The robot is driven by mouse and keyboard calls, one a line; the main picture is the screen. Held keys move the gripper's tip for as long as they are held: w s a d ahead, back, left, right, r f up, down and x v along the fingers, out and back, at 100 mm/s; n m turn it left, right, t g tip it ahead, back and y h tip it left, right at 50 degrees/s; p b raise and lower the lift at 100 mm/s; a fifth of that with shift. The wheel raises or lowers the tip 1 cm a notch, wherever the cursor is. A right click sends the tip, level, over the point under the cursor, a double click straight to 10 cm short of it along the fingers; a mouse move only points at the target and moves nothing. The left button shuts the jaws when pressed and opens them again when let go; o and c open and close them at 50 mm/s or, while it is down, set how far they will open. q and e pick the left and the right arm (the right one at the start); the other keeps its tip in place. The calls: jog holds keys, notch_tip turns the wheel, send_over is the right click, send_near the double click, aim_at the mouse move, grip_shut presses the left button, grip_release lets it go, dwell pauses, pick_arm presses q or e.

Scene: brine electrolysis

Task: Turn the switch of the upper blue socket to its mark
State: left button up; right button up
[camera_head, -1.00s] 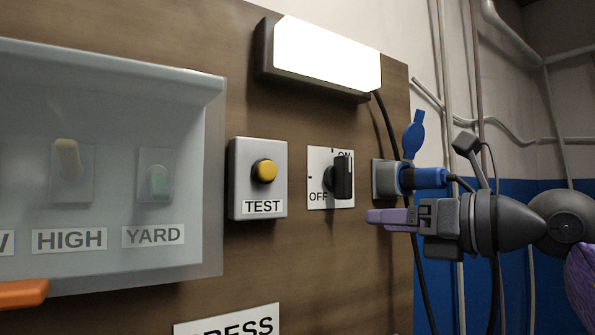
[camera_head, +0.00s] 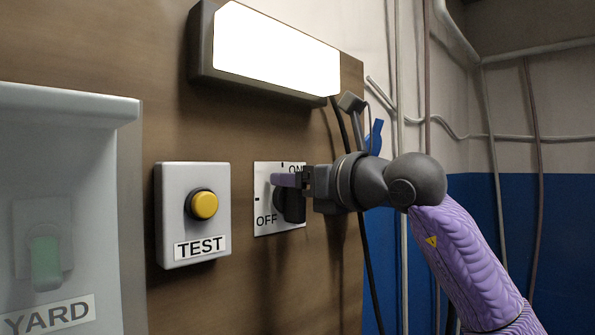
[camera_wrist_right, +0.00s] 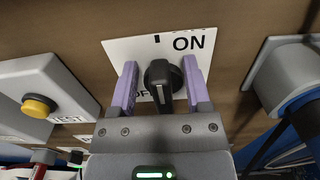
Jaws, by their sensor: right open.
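The black rotary knob (camera_head: 292,207) sits on a white plate (camera_head: 265,217) marked ON and OFF, with small black marks at its edges. In the right wrist view the knob (camera_wrist_right: 163,82) stands between the two purple fingers of my right gripper (camera_wrist_right: 160,68). The fingers are open, one on each side, with a small gap showing. In the head view my right gripper (camera_head: 284,182) partly covers the knob. The blue socket's flap (camera_head: 375,136) shows behind my wrist, and its grey box (camera_wrist_right: 287,75) is at the right in the wrist view. My left gripper is out of view.
A grey TEST box (camera_head: 193,225) with a yellow button (camera_head: 203,205) stands left of the switch plate. A lit lamp (camera_head: 275,52) is mounted above. A clear-fronted cabinet (camera_head: 128,200) is at far left. A black cable (camera_head: 358,220) hangs on the right.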

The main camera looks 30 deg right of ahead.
aim_at(269, 199)
grip_shut()
dwell(0.4)
jog(key=n, duration=0.4)
jog(key=a+f+n, duration=0.1)
jog(key=n, duration=0.4)
jog(key=a+n, duration=0.1)
jog(key=n, duration=0.3)
jog(key=shift+s+a+f+n, duration=0.2)
jog(key=shift+s+f+n, duration=0.15)
jog(key=shift+f+n, duration=0.05)
jog(key=shift+a+f+n+b, duration=0.1)
jog(key=shift+f+n+b, duration=0.15)
jog(key=shift+n, duration=0.75)
jog(key=shift+f+n+b, duration=0.1)
jog(key=shift+f+n, duration=0.15)
jog(key=shift+n, duration=0.75)
jog(key=shift+f, duration=0.1)
grip_release()
